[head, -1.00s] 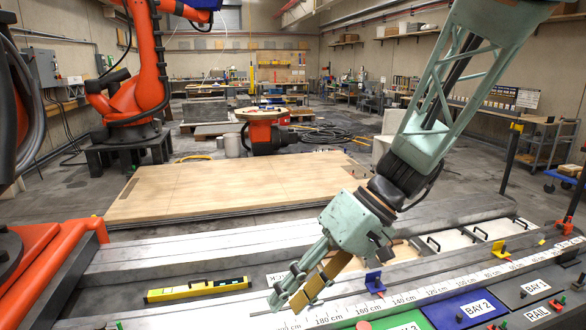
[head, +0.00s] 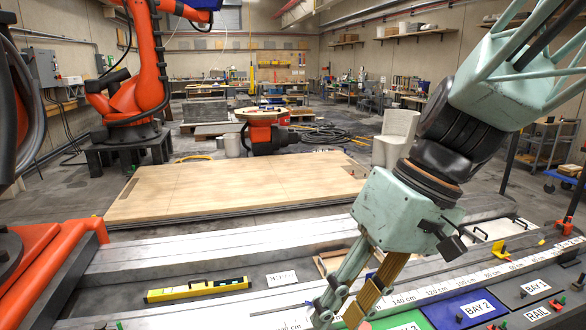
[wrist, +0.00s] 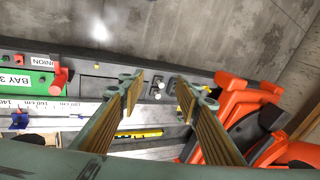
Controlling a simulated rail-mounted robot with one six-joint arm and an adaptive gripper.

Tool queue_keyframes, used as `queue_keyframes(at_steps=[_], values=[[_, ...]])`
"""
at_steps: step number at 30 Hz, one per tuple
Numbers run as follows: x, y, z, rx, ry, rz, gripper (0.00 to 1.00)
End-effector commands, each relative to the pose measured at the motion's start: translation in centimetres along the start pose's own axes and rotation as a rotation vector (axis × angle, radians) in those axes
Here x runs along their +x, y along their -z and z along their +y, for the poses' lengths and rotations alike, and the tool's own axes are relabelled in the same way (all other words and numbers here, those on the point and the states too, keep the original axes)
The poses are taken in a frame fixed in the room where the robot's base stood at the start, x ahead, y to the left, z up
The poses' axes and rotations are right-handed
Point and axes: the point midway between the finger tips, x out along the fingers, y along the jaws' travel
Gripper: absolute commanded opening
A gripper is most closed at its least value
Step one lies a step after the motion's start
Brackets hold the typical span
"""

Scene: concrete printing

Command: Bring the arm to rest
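My gripper (head: 350,290) hangs at the end of my pale green arm on the right of the head view, above the front strip with the centimetre scale. Its fingers point down and to the left. In the wrist view my gripper (wrist: 160,90) has its two ribbed fingers apart with nothing between them. The fingertips appear above the bench edge, clear of the objects there; the exact height is hard to tell.
A yellow spirit level (head: 197,289) lies on the bench left of my gripper. A wooden board (head: 240,185) lies behind. An orange machine (wrist: 250,110) is right in the wrist view.

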Motion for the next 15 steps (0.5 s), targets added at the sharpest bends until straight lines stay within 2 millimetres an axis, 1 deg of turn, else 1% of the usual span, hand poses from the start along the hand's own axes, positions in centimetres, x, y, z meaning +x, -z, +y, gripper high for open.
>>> queue_keyframes(at_steps=[3, 15], values=[[-1.0, -1.3, 0.2, 0.018, -0.039, 0.011, 0.31], [-4.0, -5.5, 1.2, 0.093, -0.169, 0.059, 0.31]])
